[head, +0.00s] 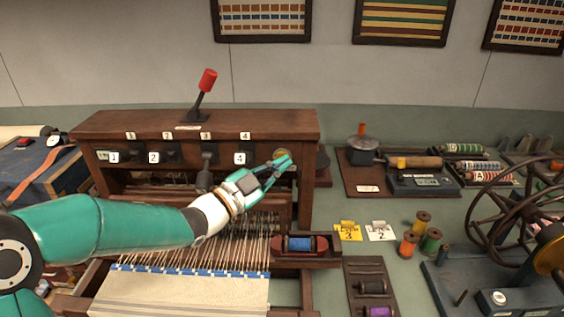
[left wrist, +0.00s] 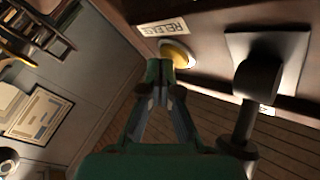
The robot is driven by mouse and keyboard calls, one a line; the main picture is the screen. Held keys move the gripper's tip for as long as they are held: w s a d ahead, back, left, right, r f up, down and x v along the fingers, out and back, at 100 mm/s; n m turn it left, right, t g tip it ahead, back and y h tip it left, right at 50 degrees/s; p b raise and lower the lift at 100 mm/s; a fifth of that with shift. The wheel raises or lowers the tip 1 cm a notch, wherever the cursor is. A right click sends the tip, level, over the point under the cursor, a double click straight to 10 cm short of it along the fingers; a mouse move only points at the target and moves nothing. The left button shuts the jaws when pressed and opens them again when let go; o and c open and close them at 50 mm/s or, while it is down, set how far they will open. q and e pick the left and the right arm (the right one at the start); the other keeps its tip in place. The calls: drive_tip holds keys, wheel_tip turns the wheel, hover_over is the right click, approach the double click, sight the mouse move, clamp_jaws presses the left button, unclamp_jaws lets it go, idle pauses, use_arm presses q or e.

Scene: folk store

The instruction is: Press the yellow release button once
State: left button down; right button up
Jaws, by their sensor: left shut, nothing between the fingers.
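The yellow release button (left wrist: 178,52) is a round yellow disc on the dark wooden front of the loom, beside a small white label (left wrist: 172,29). In the head view the button (head: 281,153) is small and partly covered by my fingertips. My left gripper (head: 284,162) reaches in from the left with its fingers shut and empty. In the left wrist view its closed fingertips (left wrist: 158,69) overlap the lower edge of the button. I cannot tell whether they touch it. My right gripper is not in view.
A dark lever (left wrist: 258,85) on a pale plate sticks out beside the button. A red-handled lever (head: 207,80) stands on the loom's top. The loom's threads (head: 215,245) lie below my arm. A shuttle (head: 299,244) with blue thread sits below the gripper.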

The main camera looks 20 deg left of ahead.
use_arm(q)
drive_tip(key=shift+a+r, duration=0.2)
drive_tip(key=shift+r, duration=0.15)
drive_tip(key=s+b, duration=0.1)
drive_tip(key=s+d+b, duration=0.1)
drive_tip(key=s, duration=0.1)
drive_tip(key=s+b, duration=0.1)
drive_tip(key=s, duration=0.1)
drive_tip(key=shift+d+f, duration=0.2)
drive_tip(key=shift+d, duration=0.05)
idle(0.7)
